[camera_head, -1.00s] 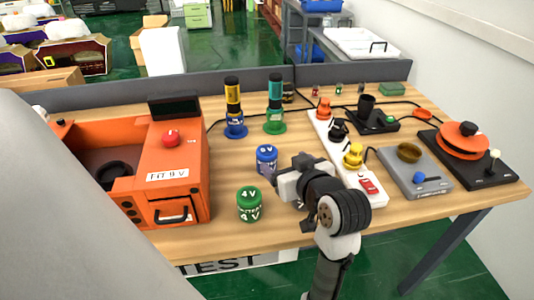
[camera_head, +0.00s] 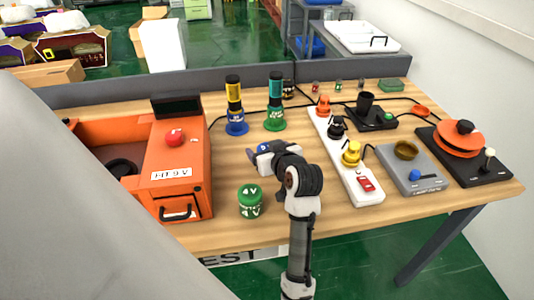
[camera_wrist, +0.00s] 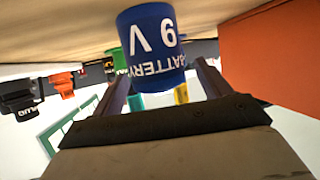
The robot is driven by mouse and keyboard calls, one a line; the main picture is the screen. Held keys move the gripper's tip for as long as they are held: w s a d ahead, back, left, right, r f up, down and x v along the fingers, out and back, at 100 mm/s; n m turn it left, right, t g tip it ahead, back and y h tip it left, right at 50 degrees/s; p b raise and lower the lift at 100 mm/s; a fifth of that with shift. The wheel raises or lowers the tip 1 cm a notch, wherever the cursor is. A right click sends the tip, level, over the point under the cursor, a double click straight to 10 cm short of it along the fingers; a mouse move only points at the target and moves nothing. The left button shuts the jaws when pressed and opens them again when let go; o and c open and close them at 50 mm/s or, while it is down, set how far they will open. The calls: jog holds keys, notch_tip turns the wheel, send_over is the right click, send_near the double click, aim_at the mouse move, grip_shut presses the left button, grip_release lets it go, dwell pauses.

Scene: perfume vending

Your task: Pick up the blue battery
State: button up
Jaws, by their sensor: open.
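The blue battery (camera_wrist: 150,45), a short cylinder with white "9 V" and "BATTERY" lettering, fills the top middle of the wrist view, which looks upside down. In the head view only a bit of the blue battery (camera_head: 263,148) shows; my gripper hides the rest. My gripper (camera_head: 260,157) is open at the battery. In the wrist view its fingers (camera_wrist: 163,80) reach up on both sides of the battery. I cannot tell whether either finger touches it. The battery stands on the wooden table (camera_head: 225,190).
A green 4 V battery (camera_head: 250,201) stands in front, near the gripper. An orange tester box (camera_head: 177,187) is on the left. A blue stand (camera_head: 236,127) and a green stand (camera_head: 275,121) are behind. A white power strip (camera_head: 343,165) lies to the right.

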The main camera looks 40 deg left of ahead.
jog(key=shift+w+a+f, duration=0.2)
jog(key=shift+a, duration=0.15)
jog(key=shift+c, duration=0.4)
jog(key=c, duration=1.3)
jog(key=shift+o, duration=0.2)
jog(key=shift+r, duration=0.15)
